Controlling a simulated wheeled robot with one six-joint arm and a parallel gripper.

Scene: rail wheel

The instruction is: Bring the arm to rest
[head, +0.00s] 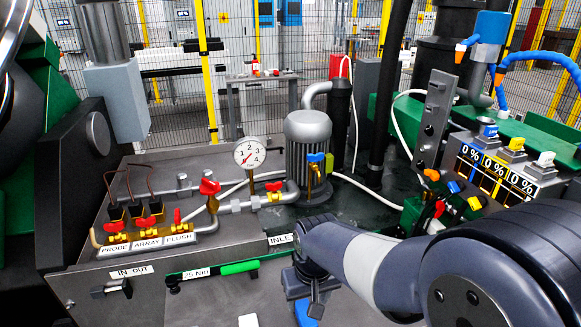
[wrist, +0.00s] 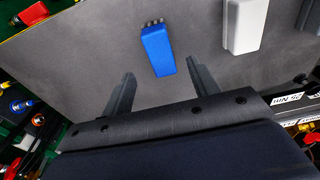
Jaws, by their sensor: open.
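My arm reaches in from the lower right of the head view, and my gripper (head: 312,300) points down over the grey bench top (head: 200,297). In the wrist view my gripper (wrist: 220,62) has its two fingers wide apart with nothing between them. A blue block (wrist: 158,50) with dark prongs on one end lies on the grey surface beyond the fingers, and a white block (wrist: 243,25) lies to its right. In the head view the blue block (head: 308,313) is partly hidden by my gripper; the white block (head: 248,320) shows at the bottom edge.
A green-handled torque wrench (head: 239,268) lies left of my gripper. Behind it stand red-handled valves (head: 148,222), a pressure gauge (head: 249,153) and a grey motor (head: 308,140). A panel with percent displays (head: 495,170) is at right. Bare bench top lies left of my gripper.

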